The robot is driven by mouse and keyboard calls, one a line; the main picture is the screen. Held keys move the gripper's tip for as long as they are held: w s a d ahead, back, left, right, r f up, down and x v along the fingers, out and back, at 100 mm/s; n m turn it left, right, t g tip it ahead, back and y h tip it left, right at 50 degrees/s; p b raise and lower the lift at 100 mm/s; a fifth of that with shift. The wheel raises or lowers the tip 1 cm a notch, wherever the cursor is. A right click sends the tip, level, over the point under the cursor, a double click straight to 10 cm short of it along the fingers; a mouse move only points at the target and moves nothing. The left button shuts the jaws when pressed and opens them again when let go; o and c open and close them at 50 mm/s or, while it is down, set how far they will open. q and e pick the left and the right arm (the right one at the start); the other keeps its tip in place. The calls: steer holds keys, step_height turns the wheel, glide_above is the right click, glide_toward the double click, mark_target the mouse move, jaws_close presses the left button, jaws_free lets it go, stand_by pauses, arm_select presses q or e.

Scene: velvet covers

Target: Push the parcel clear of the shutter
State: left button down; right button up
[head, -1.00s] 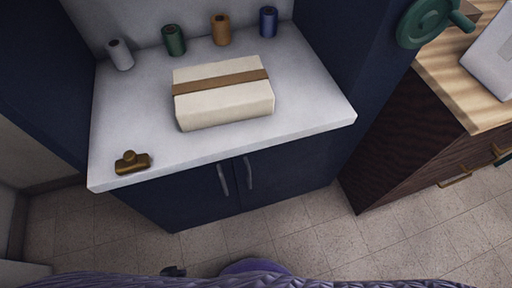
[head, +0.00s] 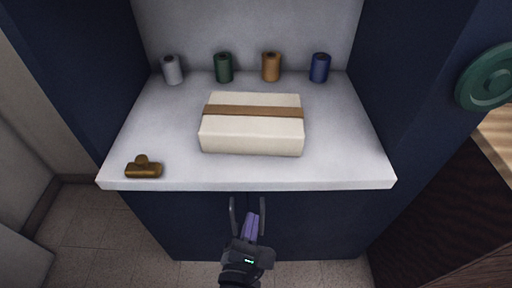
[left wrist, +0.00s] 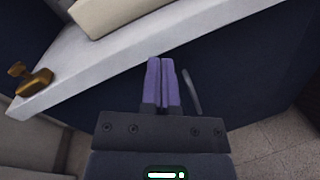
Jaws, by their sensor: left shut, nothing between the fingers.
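The parcel (head: 252,136) is a cream box with a brown band across its top. It lies on the white counter (head: 340,170), near the middle. Its edge also shows at the top of the left wrist view (left wrist: 115,12). My left gripper (head: 252,222) is shut and empty, in front of the cabinet doors and below the counter's front edge, apart from the parcel. Its purple fingers also show together in the left wrist view (left wrist: 161,80). I cannot make out a shutter for certain. My right gripper is not in view.
Grey (head: 172,70), green (head: 223,68), orange (head: 271,67) and blue spools (head: 319,68) stand along the back wall. A brass stamp-like object (head: 144,167) sits at the front left corner. Navy side walls flank the counter. A green handwheel (head: 486,78) is at right.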

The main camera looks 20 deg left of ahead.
mark_target(252, 141)
arm_select(q)
steer(key=w+a+r+n+y, duration=0.1)
steer(key=w+n, duration=0.1)
steer(key=w, duration=0.3)
steer(key=w+a+r+n+y+b, duration=0.1)
steer(key=w+n, duration=0.2)
steer(key=w, duration=0.1)
steer(key=w+a+r+n, duration=0.2)
steer(key=w, duration=0.3)
steer(key=shift+w+a+n+y, duration=0.1)
steer(key=shift+w+n+y, duration=0.2)
steer(key=shift+n+y, duration=0.1)
